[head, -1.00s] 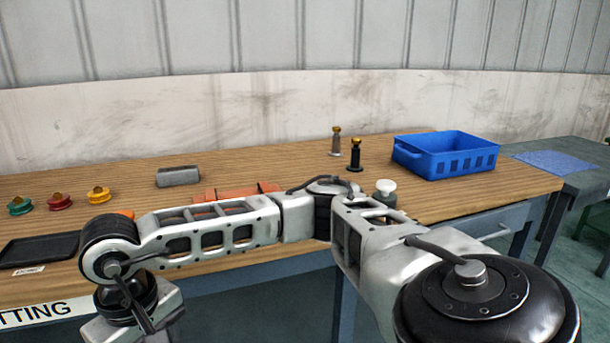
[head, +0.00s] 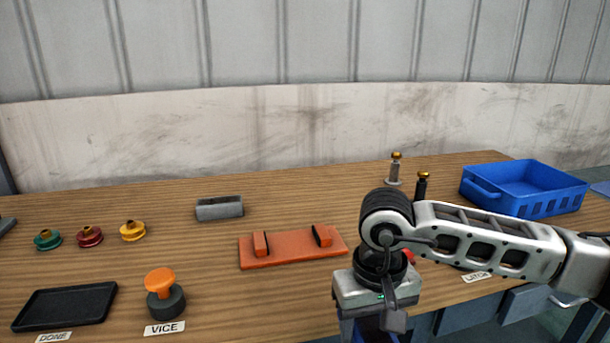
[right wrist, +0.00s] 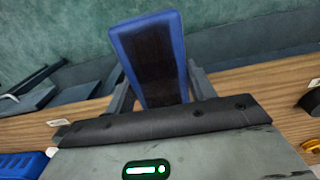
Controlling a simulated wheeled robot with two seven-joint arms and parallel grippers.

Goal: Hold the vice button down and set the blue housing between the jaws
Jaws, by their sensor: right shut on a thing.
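The blue housing (right wrist: 150,40), a blue frame with a dark hollow face, sits between the fingers of my right gripper (right wrist: 160,82), which is shut on it. In the head view only a little blue shows below my right wrist, at the bottom edge. The vice (head: 292,250) is an orange base with two upright jaws and an empty gap between them. My right wrist is in front and to the right of it. The vice button (head: 160,282), an orange knob on a dark base labelled VICE, stands at the front left, with nothing touching it. My left gripper is out of view.
A black tray (head: 64,306) labelled DONE lies left of the button. Green, red and yellow spools (head: 133,231) stand behind. A grey block (head: 219,208) lies behind the vice. Two gold-topped posts (head: 395,168) and a blue crate (head: 520,190) stand at the right. Wood around the vice is clear.

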